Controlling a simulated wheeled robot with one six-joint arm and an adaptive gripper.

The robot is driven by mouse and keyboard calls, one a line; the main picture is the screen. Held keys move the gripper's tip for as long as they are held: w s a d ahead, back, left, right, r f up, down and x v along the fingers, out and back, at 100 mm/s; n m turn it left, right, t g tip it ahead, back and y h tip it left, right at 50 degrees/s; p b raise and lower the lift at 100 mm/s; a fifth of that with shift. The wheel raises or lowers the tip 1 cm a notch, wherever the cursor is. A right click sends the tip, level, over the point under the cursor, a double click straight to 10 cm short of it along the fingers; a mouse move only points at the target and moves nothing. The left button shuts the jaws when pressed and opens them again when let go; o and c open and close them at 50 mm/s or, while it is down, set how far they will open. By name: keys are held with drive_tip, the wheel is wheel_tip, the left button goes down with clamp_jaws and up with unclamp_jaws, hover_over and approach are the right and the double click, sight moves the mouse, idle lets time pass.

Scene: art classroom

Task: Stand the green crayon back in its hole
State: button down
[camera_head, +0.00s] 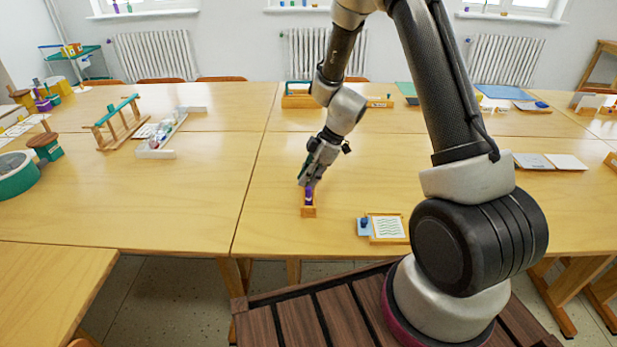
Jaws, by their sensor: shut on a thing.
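My gripper (309,181) points down over a small wooden crayon block (308,212) near the front of the middle table. It is shut on a thin thing, most likely the green crayon, which the fingers mostly hide; only a hint of green shows there. A purple crayon (309,195) stands upright in the block, right beside the fingertips. The block's holes are too small to make out, and I cannot tell whether the held thing touches the block.
A white tray (156,153) and a wooden rack with a green bar (117,122) stand on the left table. The tabletop around the block is clear.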

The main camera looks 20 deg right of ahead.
drive_tip(key=shift+f, duration=0.15)
drive_tip(key=c, duration=1.4)
unclamp_jaws()
drive_tip(key=shift+o, duration=0.2)
drive_tip(key=shift+o, duration=1.1)
drive_tip(key=shift+r, duration=3)
